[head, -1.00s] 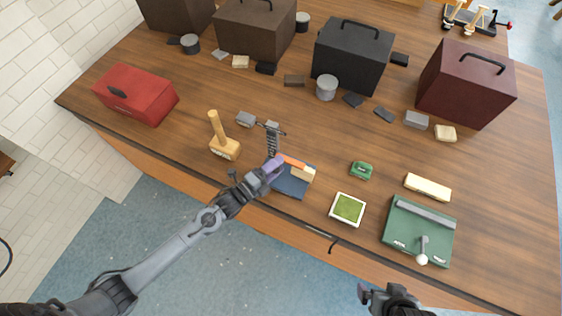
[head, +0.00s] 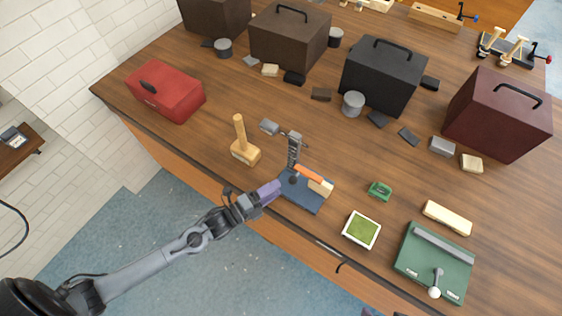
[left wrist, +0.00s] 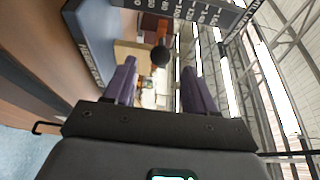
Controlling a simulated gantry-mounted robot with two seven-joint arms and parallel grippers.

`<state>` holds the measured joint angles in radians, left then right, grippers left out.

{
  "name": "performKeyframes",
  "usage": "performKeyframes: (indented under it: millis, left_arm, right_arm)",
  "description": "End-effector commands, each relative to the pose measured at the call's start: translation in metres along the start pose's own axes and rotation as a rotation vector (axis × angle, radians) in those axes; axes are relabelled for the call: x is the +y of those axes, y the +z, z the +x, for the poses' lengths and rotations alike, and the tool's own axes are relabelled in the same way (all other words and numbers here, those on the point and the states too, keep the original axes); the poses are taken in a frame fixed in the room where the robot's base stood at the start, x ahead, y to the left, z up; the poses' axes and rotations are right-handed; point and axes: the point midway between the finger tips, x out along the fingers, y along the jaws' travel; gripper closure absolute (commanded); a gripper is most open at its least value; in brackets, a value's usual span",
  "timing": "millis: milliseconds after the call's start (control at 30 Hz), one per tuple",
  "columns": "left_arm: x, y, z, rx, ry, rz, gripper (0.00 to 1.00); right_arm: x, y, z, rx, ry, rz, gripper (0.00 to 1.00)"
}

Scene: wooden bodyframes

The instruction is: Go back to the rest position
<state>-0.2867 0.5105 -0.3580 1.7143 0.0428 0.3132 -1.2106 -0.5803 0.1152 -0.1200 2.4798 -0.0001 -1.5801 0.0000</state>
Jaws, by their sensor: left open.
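My left gripper (head: 270,191) reaches in from the lower left of the head view, its purple fingers just short of a blue-based device (head: 302,193). The device stands near the table's front edge. It has a grey upright column, an orange bar and a pale wooden block. In the left wrist view the two fingers (left wrist: 160,85) are spread with nothing gripped between them. A dark ball knob (left wrist: 160,56) of the device shows beyond the fingers, and its scale (left wrist: 190,8) runs across the top. My right gripper does not show clearly in the head view.
A wooden mallet (head: 245,153) and a red toolbox (head: 166,91) stand left of the device. A green-topped square tray (head: 361,230), a green tool (head: 380,191) and a green lever plate (head: 434,262) lie to the right. Open floor (head: 190,260) lies before the table.

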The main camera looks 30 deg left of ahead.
Motion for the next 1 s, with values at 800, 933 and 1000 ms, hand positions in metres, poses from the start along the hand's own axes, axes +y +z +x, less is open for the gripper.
performKeyframes:
  millis: [800, 933, 1000]
  left_arm:
    - [-0.046, -0.041, -0.055, -0.495, 0.404, -0.871, 0.44]
    - [-0.049, -0.043, -0.086, -0.677, 0.535, -1.092, 0.44]
    - [-0.052, -0.045, -0.102, -0.773, 0.59, -1.187, 0.44]
  right_arm:
    - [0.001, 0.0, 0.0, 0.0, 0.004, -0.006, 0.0]
    - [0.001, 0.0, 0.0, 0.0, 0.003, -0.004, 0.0]
    - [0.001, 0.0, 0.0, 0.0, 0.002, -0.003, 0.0]
